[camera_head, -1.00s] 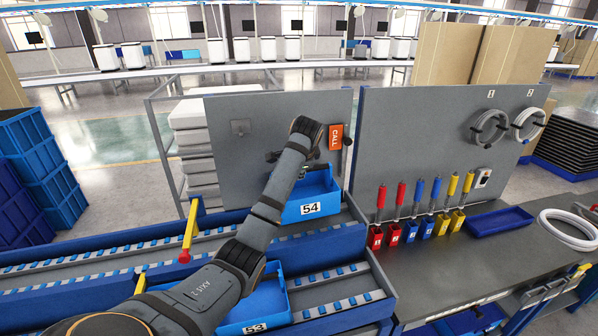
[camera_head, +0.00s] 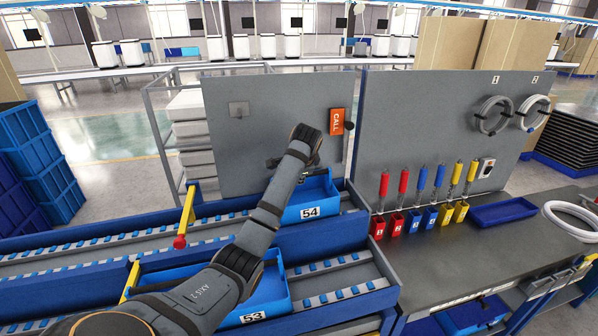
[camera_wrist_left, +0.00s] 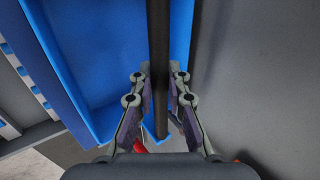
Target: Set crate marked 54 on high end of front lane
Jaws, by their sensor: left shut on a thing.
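The blue crate marked 54 (camera_head: 310,213) is at the right end of the back lane (camera_head: 100,250), label facing me. I cannot tell whether it rests on the lane or hangs just above it. My left gripper (camera_head: 291,163) is at its far side, partly hidden by my arm. In the left wrist view my gripper (camera_wrist_left: 160,92) is shut with a dark bar between its fingers, along the blue crate (camera_wrist_left: 115,50). The front lane (camera_head: 352,291) lies nearer me with a blue crate marked 53 (camera_head: 270,291) on it, partly covered by my arm. My right gripper is out of view.
A grey panel with an orange CALL sign (camera_head: 336,121) stands behind the crate. A yellow lever with a red knob (camera_head: 187,218) rises left of it. Red, blue and yellow tools in holders (camera_head: 425,215) line the bench at right. The front lane shows bare rollers right of crate 53.

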